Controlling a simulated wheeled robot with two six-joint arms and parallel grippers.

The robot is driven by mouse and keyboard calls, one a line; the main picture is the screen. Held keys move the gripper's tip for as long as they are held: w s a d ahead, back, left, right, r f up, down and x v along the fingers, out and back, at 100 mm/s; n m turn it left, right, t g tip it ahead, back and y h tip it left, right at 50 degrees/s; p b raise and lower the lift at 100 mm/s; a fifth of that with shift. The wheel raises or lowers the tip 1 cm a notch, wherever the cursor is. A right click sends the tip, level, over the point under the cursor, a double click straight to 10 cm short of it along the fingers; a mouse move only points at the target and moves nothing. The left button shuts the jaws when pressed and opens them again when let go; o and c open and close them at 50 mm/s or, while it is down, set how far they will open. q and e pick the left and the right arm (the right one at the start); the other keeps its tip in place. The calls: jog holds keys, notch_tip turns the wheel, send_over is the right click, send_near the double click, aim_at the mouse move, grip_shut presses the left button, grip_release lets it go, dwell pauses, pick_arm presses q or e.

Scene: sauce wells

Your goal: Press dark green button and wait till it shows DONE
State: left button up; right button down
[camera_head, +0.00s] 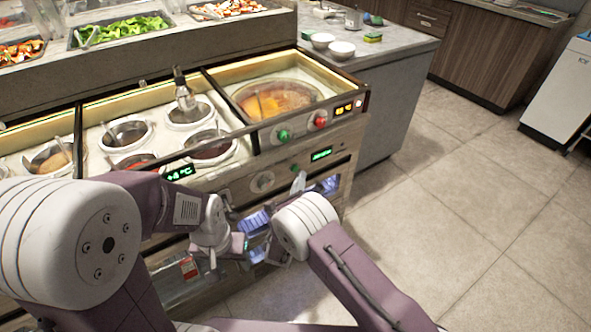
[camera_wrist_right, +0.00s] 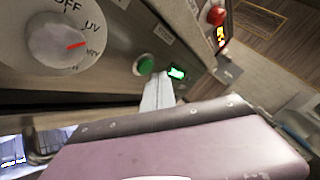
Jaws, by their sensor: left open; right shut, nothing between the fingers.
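The dark green button (camera_head: 294,168) is on the lower front panel, between a white dial and a small green-lit display (camera_head: 321,154). In the right wrist view the button (camera_wrist_right: 145,65) shows clear of the fingers, with the lit display (camera_wrist_right: 177,72) to its right; its text is too small to read. My right gripper (camera_head: 298,183) is shut and empty, its fingertips (camera_wrist_right: 160,88) close below the button. Contact cannot be told. My left gripper (camera_head: 212,262) is open, lower and to the left, partly hidden by its own wrist.
The dial (camera_wrist_right: 57,40) reads OFF and UV. Above are another green button (camera_head: 283,135), a red button (camera_head: 320,118) and an amber display (camera_head: 345,108). Sauce wells (camera_head: 128,133) and a soup pot (camera_head: 278,98) lie behind. Floor (camera_head: 480,190) is clear at right.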

jog(key=shift+w+a, duration=0.1)
dwell(0.5)
jog(key=shift+w+a, duration=0.15)
jog(key=shift+w, duration=0.1)
jog(key=shift+w+a+b, duration=0.3)
jog(key=shift+w+b, duration=0.1)
jog(key=shift+b, duration=0.15)
dwell(0.5)
jog(key=shift+s, duration=0.1)
jog(key=shift+s+d+p, duration=0.5)
jog(key=shift+s+p, duration=0.1)
jog(key=shift+s, duration=0.05)
